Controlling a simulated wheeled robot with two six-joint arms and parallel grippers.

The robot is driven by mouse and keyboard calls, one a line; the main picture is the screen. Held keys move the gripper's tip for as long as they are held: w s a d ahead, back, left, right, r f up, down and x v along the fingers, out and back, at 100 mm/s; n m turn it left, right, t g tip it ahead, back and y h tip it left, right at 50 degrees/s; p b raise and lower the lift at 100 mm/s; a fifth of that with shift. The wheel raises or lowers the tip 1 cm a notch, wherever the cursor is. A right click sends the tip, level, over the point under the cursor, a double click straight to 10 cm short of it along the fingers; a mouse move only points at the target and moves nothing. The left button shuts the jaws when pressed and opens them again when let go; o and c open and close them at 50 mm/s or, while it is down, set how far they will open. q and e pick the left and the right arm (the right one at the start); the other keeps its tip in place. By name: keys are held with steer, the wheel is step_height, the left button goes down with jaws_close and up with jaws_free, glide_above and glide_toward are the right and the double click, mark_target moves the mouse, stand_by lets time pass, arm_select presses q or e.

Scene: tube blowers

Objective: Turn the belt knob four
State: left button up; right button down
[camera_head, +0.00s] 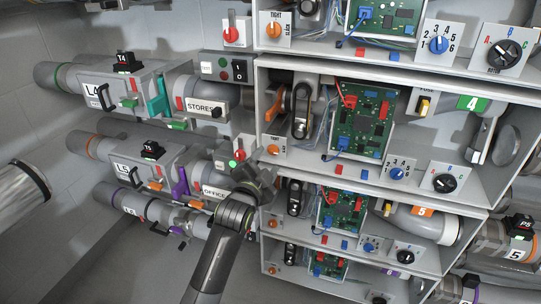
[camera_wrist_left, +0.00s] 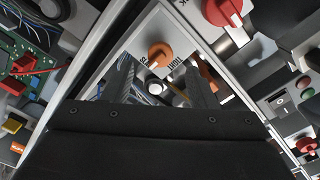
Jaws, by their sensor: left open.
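An orange belt knob (camera_head: 273,150) with a TIGHT label sits on a white plate at the left front of the shelf with the green 4 sign (camera_head: 473,103). My left gripper (camera_head: 262,172) is just below it in the head view. In the left wrist view the orange knob (camera_wrist_left: 160,54) shows ahead, beyond the fingertips (camera_wrist_left: 161,78). The fingers are spread and empty, one to each side below the knob. I see no contact with it. My right gripper is not in view.
A similar orange knob (camera_head: 274,30) is on the shelf above. A red knob (camera_head: 239,155) and the OFFICE tube unit (camera_head: 215,191) are close left of my gripper. The 4 shelf holds a green circuit board (camera_head: 360,120) and blue dial (camera_head: 397,174). Grey floor shows at lower left.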

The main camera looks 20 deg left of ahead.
mark_target(272, 152)
arm_select(q)
steer(key=w, duration=0.3)
steer(key=shift+w, duration=0.55)
steer(key=shift+c, duration=0.9)
steer(key=c, duration=0.8)
